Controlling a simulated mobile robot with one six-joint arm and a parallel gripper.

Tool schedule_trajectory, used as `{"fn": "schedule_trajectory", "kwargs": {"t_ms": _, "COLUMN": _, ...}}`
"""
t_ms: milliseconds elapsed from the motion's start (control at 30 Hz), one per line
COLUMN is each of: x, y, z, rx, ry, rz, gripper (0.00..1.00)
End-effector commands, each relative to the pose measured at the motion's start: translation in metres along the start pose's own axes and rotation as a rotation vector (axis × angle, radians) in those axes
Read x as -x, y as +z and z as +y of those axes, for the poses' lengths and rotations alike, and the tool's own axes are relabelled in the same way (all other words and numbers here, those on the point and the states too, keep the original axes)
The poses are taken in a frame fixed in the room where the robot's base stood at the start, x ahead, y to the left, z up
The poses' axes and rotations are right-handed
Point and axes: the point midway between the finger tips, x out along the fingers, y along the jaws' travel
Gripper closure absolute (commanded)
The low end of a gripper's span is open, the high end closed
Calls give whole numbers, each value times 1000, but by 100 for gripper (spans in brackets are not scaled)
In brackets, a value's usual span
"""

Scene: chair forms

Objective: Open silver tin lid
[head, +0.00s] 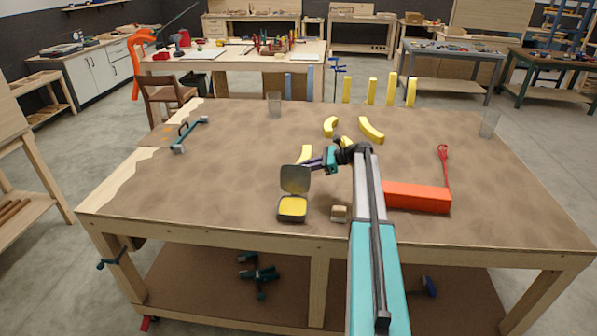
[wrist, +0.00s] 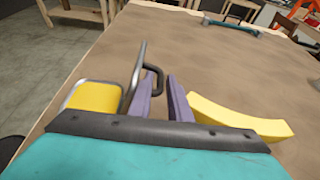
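The silver tin (head: 292,208) stands near the front edge of the table with its lid (head: 295,179) raised roughly upright, showing a yellow inside. In the wrist view the yellow inside of the tin (wrist: 95,96) is at the left, and the lid (wrist: 134,82) shows nearly edge-on with a loop handle (wrist: 158,78) on its outer side. My gripper (head: 308,163) is behind and right of the lid. Its purple fingers (wrist: 163,90) are parted, with the handle's end at the gap between them. Whether they touch the handle is unclear.
A yellow curved piece (wrist: 240,118) lies close beside my gripper. More yellow curved pieces (head: 371,130) lie farther back. A small wooden block (head: 339,213) and an orange-red box (head: 417,197) are to the right. The table's left part is mostly clear.

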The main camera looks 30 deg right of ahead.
Motion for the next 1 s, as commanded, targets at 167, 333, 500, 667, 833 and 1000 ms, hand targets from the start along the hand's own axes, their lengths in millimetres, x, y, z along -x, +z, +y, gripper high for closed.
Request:
{"fn": "schedule_trajectory", "kwargs": {"t_ms": 167, "x": 26, "y": -3, "z": 0, "rx": 1, "ry": -3, "rz": 1, "gripper": 83}}
{"fn": "schedule_trajectory", "kwargs": {"t_ms": 333, "x": 54, "y": -4, "z": 0, "rx": -1, "ry": -3, "rz": 1, "gripper": 83}}
{"fn": "schedule_trajectory", "kwargs": {"t_ms": 500, "x": 82, "y": -4, "z": 0, "rx": -1, "ry": -4, "rz": 1, "gripper": 83}}
{"fn": "schedule_trajectory", "kwargs": {"t_ms": 667, "x": 104, "y": -3, "z": 0, "rx": 0, "ry": -4, "rz": 1, "gripper": 83}}
{"fn": "schedule_trajectory", "kwargs": {"t_ms": 833, "x": 119, "y": -3, "z": 1, "rx": -2, "ry": -5, "rz": 1, "gripper": 83}}
{"fn": "schedule_trajectory", "kwargs": {"t_ms": 1000, "x": 124, "y": -2, "z": 1, "rx": -2, "ry": -3, "rz": 1, "gripper": 83}}
